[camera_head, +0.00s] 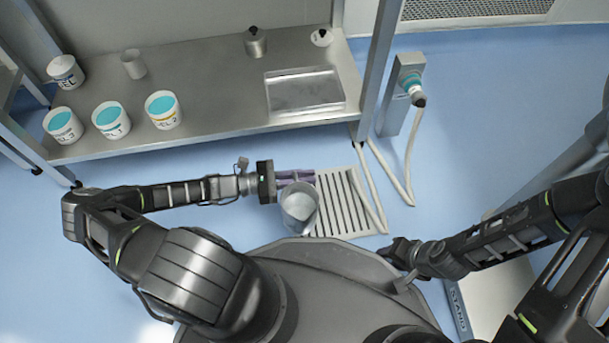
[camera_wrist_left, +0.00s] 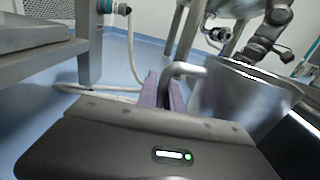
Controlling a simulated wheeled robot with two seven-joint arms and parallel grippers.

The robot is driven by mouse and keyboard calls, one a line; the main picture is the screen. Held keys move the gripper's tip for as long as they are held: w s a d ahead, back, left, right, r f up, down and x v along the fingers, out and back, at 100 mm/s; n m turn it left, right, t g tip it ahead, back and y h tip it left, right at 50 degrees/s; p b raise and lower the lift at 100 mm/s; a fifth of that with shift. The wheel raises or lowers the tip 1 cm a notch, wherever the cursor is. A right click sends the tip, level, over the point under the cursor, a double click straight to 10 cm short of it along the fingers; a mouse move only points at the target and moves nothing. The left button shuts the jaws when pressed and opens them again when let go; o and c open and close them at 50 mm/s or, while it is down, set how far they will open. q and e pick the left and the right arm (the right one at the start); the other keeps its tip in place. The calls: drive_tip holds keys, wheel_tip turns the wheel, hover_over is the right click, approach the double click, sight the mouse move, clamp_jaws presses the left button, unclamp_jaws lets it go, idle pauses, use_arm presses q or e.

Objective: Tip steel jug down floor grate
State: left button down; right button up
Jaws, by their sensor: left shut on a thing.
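The steel jug (camera_head: 298,207) is in the head view, held beside the left edge of the floor grate (camera_head: 348,203) and overlapping it in the picture. Its open mouth faces up toward the camera, and a pale content or inside shows. My left gripper (camera_head: 296,175) is shut on the jug's handle; the bent handle (camera_wrist_left: 186,69) shows between the purple fingers in the left wrist view, with the jug body (camera_wrist_left: 245,100) to the right. The jug looks close to upright. My right gripper (camera_head: 392,250) is at the lower right of the grate; its fingers are too small and dark to read.
A steel bench (camera_head: 205,95) stands behind, with several white tubs of blue content (camera_head: 163,109), a cup (camera_head: 133,63) and a tray (camera_head: 305,91). A post with a hose (camera_head: 408,160) stands right of the bench. The hose reaches the floor near the grate.

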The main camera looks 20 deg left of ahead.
use_arm(q)
drive_tip(key=shift+w+f+y, duration=0.1)
drive_tip(key=shift+f+y, duration=0.2)
drive_tip(key=shift+f, duration=0.1)
drive_tip(key=shift+w+d+f+n+g+y, duration=0.1)
drive_tip(key=shift+f+n+g+y, duration=0.15)
drive_tip(key=shift+f, duration=0.45)
drive_tip(key=shift+w+f+n+g+y, duration=0.15)
drive_tip(key=shift+f+n+g, duration=0.2)
drive_tip(key=shift+f, duration=0.65)
drive_tip(key=shift+w+d+f+n+g+y, duration=0.1)
drive_tip(key=shift+f+n+g+y, duration=0.4)
drive_tip(key=shift+f, duration=0.8)
drive_tip(key=shift+f, duration=0.3)
drive_tip(key=shift+w+f+n+g+y+b, duration=0.1)
drive_tip(key=shift+f+n+g+y+b, duration=0.2)
drive_tip(key=shift+f, duration=0.6)
drive_tip(key=shift+w+f+n+g+y+b, duration=0.1)
drive_tip(key=shift+f+n+g+y+b, duration=0.2)
drive_tip(key=shift+f, duration=0.6)
drive_tip(key=shift+s+f+g+y, duration=0.2)
drive_tip(key=shift+f+g+y, duration=0.15)
drive_tip(key=shift+f, duration=0.25)
drive_tip(key=shift+s+f+n, duration=0.1)
drive_tip(key=shift+f+n, duration=0.1)
drive_tip(key=shift+n, duration=0.1)
